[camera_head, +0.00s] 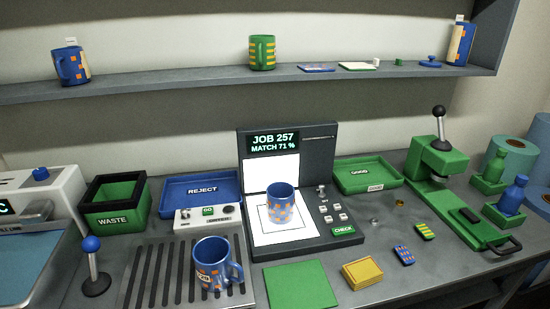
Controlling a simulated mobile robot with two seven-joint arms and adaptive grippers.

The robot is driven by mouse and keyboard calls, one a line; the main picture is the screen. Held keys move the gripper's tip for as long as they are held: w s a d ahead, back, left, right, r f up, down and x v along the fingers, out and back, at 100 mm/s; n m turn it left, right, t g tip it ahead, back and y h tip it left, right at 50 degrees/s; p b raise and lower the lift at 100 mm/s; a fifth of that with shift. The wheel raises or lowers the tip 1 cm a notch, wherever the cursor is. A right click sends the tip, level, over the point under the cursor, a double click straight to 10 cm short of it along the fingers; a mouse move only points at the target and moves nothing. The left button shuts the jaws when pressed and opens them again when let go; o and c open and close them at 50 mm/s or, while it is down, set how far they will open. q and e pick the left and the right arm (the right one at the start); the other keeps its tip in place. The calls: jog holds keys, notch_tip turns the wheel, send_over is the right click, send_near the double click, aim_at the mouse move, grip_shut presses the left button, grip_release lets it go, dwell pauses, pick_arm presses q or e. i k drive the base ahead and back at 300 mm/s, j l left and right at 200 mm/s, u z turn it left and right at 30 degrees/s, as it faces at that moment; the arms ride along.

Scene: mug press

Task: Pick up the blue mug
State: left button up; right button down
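Several blue mugs are in the head view. A blue mug with orange patches (280,205) stands upright on the white pad of the check station, below its screen. Another blue mug with orange patches (210,265) stands upright on the slatted rack at the front, its handle to the right. A third blue mug (71,66) with an orange-and-cream pattern stands on the shelf at the left, with a small tag above it. A blue patterned mug-like item (460,45) stands at the shelf's right end. Neither of my grippers shows.
The check station (313,145) reads "JOB 257, MATCH 71 %". A green lever press (443,160) stands right. A green mat (298,286) and yellow stack (363,274) lie in front.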

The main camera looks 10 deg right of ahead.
aim_at(279, 200)
jog(key=l+z, duration=0.35)
jog(key=i+l+z, duration=0.2)
jog(key=l+z, duration=0.15)
jog(key=l, duration=0.1)
